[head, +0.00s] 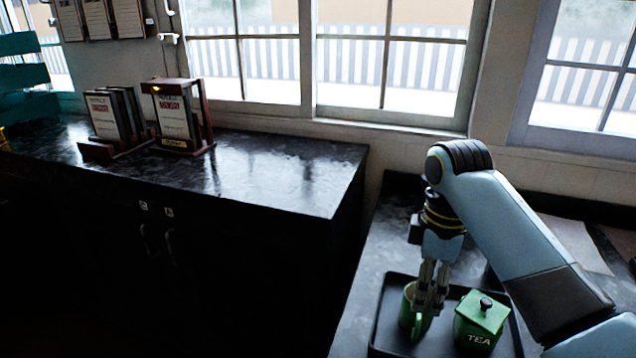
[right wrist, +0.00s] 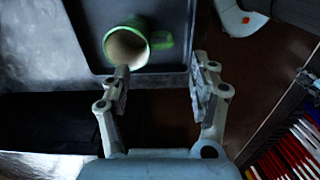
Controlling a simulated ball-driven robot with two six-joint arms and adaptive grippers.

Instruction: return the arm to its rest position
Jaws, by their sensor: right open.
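My right arm reaches in from the right in the head view. My right gripper (head: 430,298) points down over the dark tray at the mug. In the right wrist view the right gripper (right wrist: 162,75) has its two fingers spread with nothing between them. A green mug (head: 408,316) stands on the tray, partly hidden by the fingers; it also shows in the right wrist view (right wrist: 128,46), just beyond the fingertips, with its handle toward the gap. My left gripper is in neither view.
A green tea canister (head: 481,322) stands on the tray (head: 391,352), right of the mug. Dark red stands with cards (head: 182,120) sit on the left counter (head: 285,180). Windows line the back. Several red and white upright items (right wrist: 290,150) show at the lower right of the wrist view.

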